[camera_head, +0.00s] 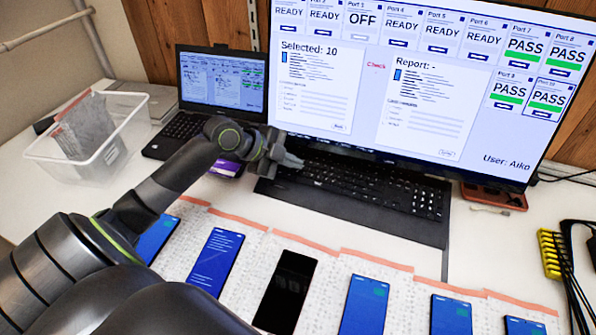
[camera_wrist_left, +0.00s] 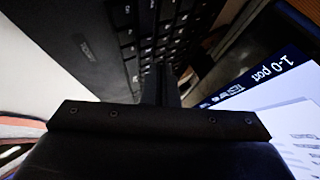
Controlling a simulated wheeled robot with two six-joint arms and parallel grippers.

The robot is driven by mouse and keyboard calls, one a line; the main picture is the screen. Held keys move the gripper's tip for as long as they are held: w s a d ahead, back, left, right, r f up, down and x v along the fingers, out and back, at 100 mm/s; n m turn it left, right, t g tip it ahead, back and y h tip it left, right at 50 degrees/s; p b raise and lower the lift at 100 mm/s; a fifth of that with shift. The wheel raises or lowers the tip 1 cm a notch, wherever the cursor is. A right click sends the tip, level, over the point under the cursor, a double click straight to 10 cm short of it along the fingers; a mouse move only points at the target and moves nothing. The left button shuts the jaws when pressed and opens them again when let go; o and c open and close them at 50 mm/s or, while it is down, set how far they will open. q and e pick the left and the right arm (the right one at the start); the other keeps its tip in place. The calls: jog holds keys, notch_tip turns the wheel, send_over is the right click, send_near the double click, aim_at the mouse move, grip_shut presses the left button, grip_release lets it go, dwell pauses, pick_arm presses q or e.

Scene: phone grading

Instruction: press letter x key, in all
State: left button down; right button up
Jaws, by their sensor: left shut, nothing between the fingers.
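A black keyboard (camera_head: 370,187) lies on a dark mat (camera_head: 330,207) in front of the large monitor. My left gripper (camera_head: 296,163) is shut and empty. Its fingertips are over the left end of the keyboard. In the left wrist view the shut fingers (camera_wrist_left: 160,75) point at the keys of the keyboard (camera_wrist_left: 145,35). I cannot tell whether the tips touch a key, and the key letters are too small and blurred to read. The large monitor (camera_head: 375,65) shows port tiles, "Selected: 10", "Report: -" and "User: Aiko". My right gripper is not in view.
A laptop (camera_head: 222,80) stands left of the monitor. A clear bin (camera_head: 95,140) holds grey packets at the left. Several phones, such as a dark one (camera_head: 286,290), lie on patterned pads at the front. A yellow cable hub (camera_head: 550,254) with black cables is at the right.

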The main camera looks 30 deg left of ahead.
pick_arm(q)
jog(key=shift+f, duration=0.1)
dwell(0.3)
jog(key=shift+f+b, duration=0.3)
jog(key=shift+b, duration=0.05)
jog(key=shift+f+b, duration=0.3)
jog(key=shift+f, duration=0.1)
dwell(0.5)
jog(key=shift+r, duration=0.15)
jog(key=shift+r+p, duration=0.65)
jog(key=shift+p, duration=0.05)
jog(key=shift+r, duration=0.1)
jog(key=r+p, duration=0.2)
jog(key=r, duration=0.1)
jog(key=r+p, duration=0.2)
jog(key=shift+s+d, duration=0.1)
jog(key=shift+s, duration=0.2)
dwell(0.7)
